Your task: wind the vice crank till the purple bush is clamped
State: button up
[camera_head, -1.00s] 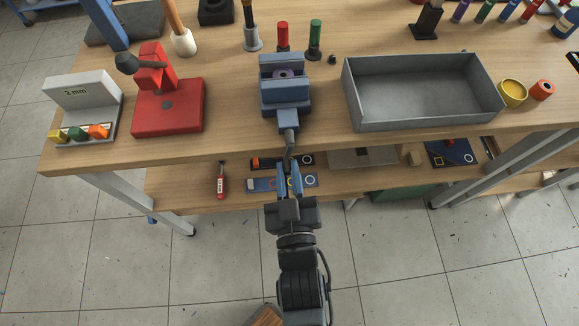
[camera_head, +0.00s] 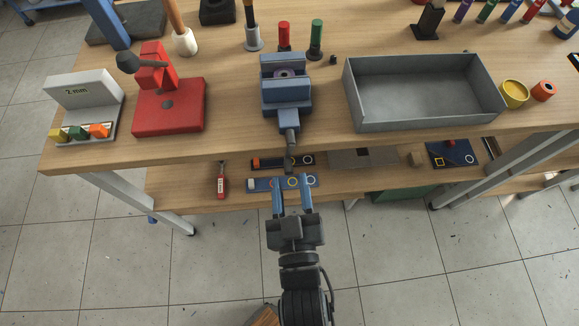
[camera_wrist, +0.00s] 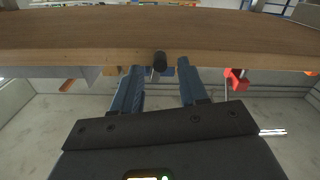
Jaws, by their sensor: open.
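The blue vice (camera_head: 287,88) stands at the bench's front edge. The purple bush (camera_head: 286,73) sits between its jaws; whether the jaws touch it I cannot tell. The vice crank (camera_head: 290,148) sticks out past the front edge and hangs down, its dark handle at the lower end. In the wrist view the crank's dark knob (camera_wrist: 159,61) shows ahead, between the lines of the fingers. My gripper (camera_head: 292,182) is open and empty, in front of the bench, just short of the crank handle. In the wrist view its two blue fingers (camera_wrist: 160,72) are spread apart.
A grey tray (camera_head: 425,112) stands right of the vice, and a red press (camera_head: 168,108) stands left. The wooden bench edge (camera_wrist: 100,58) runs across the wrist view. A lower shelf (camera_head: 340,190) under the bench holds several small items.

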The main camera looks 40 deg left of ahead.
jog(key=v, duration=0.5)
dwell(0.5)
jog(key=s+d+m+t+h, duration=0.1)
jog(key=d+m+t+h, duration=0.15)
jog(key=d, duration=0.95)
jog(key=s+d+r+m+h, duration=0.5)
jog(key=s+d+r, duration=0.1)
jog(key=d, duration=0.4)
jog(key=s+d+r+m+h, duration=0.4)
jog(key=s+d+r+h, duration=0.2)
jog(key=d, duration=0.5)
notch_tip(320, 180, up, 3)
jog(key=shift+s+d+f+m, duration=0.2)
jog(key=shift+s+f+m, duration=0.05)
jog(key=shift+m, duration=0.1)
jog(key=shift+t, duration=0.25)
